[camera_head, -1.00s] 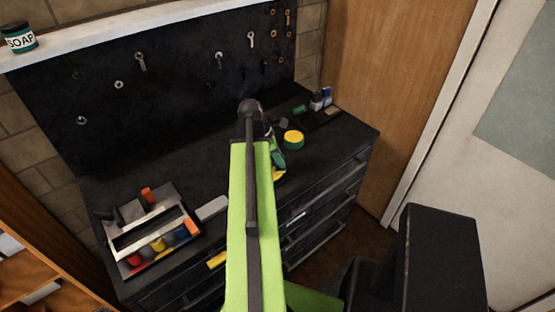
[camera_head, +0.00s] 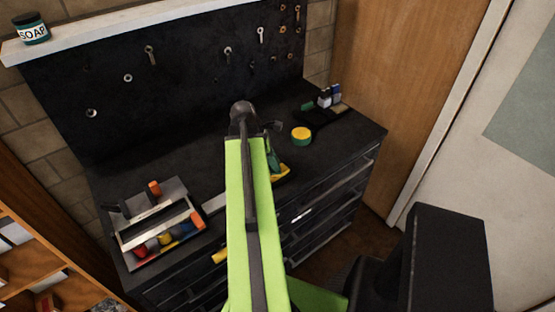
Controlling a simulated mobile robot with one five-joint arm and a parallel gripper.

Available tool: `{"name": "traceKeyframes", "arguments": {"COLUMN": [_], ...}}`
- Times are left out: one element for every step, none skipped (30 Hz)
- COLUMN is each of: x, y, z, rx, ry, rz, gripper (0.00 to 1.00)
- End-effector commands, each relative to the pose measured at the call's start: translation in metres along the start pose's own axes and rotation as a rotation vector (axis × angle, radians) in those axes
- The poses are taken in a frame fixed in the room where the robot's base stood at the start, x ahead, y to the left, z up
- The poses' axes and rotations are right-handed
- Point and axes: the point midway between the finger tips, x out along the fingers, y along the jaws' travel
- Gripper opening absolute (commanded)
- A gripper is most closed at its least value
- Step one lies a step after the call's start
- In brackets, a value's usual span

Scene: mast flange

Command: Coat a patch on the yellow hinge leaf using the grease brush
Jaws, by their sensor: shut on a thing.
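The yellow hinge leaf (camera_head: 284,172) lies near the front edge of the dark bench top, just right of my arm and partly hidden by it. A dark green piece (camera_head: 274,160), which looks like the grease brush, stands over the leaf's left part. My gripper (camera_head: 271,138) is mostly hidden behind my green arm and its dark joint; it is shut on the brush. The bristles are hidden, and I cannot tell whether they touch the leaf.
A round green tin with a yellow top (camera_head: 301,134) stands right of my arm. Small bottles (camera_head: 326,98) stand at the back right. A grey tool tray (camera_head: 128,243) with coloured items is at the left. A pegboard (camera_head: 180,85) rises behind.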

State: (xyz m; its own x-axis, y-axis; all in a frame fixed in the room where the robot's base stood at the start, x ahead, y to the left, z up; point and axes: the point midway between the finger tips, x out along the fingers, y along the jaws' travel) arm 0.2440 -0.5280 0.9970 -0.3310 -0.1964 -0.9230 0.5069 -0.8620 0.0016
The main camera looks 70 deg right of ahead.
Motion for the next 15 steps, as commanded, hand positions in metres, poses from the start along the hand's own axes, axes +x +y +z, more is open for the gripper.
{"name": "traceKeyframes", "arguments": {"x": [0.0,0.0,0.001,0.001,0.0,-0.001,-0.003,-0.005,-0.009,-0.013,-0.016,-0.021,-0.025,-0.028,-0.033], "y": [0.0,0.0,0.0,0.0,0.0,0.0,0.0,0.0,0.0,0.0,0.0,0.0,0.0,0.0,0.0], "z": [-0.001,-0.001,-0.001,-0.001,-0.001,-0.001,0.0,0.001,0.003,0.004,0.006,0.008,0.01,0.011,0.013], "rx": [0.0,0.0,0.0,0.0,0.0,0.0,0.0,0.0,0.0,0.0,0.0,0.0,0.0,0.0,0.0], "ry": [0.004,0.005,0.005,0.005,0.005,0.005,0.005,0.005,0.005,0.004,0.004,0.004,0.004,0.004,0.003], "rz": [-0.001,-0.002,-0.002,-0.002,-0.002,-0.002,-0.002,-0.002,-0.001,-0.001,-0.001,-0.001,-0.001,-0.001,-0.001], "gripper": [0.0,0.0,0.0,0.0,0.0,0.0,0.0,0.0,0.0,0.0,0.0,0.0,0.0,0.0,0.0]}}
